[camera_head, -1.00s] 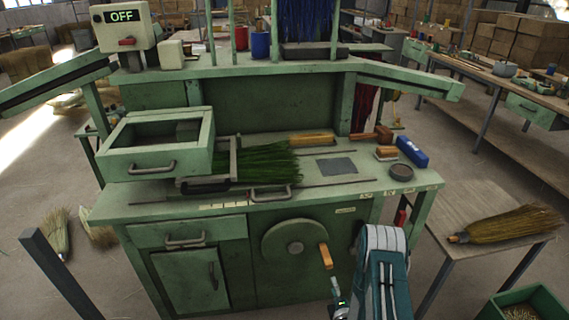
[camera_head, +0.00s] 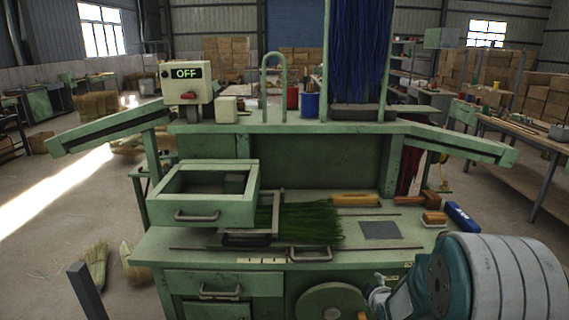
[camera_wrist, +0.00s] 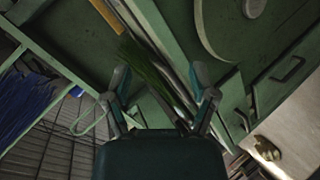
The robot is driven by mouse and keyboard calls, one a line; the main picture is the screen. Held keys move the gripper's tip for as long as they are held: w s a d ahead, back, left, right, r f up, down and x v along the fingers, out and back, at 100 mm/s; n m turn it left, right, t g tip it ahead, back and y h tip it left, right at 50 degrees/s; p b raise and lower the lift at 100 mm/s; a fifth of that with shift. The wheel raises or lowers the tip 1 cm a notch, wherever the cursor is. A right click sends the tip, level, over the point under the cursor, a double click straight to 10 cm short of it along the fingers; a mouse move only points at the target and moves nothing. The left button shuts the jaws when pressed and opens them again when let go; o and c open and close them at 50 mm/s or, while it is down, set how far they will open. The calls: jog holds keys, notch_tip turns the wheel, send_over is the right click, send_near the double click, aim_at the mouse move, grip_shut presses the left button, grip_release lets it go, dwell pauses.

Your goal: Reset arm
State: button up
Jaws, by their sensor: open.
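My gripper (camera_wrist: 162,88) shows in the wrist view with its two fingers apart and nothing between them. The green workbench and its bundle of green bristles (camera_wrist: 148,72) show beyond the fingers, apart from them. In the head view my teal and grey arm fills the lower right corner, in front of the green workbench (camera_head: 210,244); the gripper itself is not clear there. The green bristles (camera_head: 308,222) lie on the bench top beside an open green drawer box (camera_head: 205,211).
A control box reading OFF (camera_head: 187,83) stands on the upper shelf at left. A blue block (camera_head: 462,217) and a wooden brush (camera_head: 434,218) lie at the bench's right end. A side table (camera_head: 545,133) stands at right. Brooms (camera_head: 95,265) lie on the floor at left.

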jog(key=s+a+r+m+g, duration=0.2)
jog(key=s+r+m, duration=0.2)
jog(key=s+r, duration=0.4)
jog(key=s+a+r+m+g, duration=0.2)
jog(key=s+a+r+m, duration=0.1)
jog(key=s, duration=0.9)
jog(key=s+a+r+m+g, duration=0.2)
jog(key=s+r, duration=0.4)
jog(key=s, duration=0.6)
jog(key=a+m, duration=0.1)
jog(key=m, duration=0.1)
jog(key=shift+r+m+g+y, duration=0.2)
jog(key=shift+m+g+y, duration=0.2)
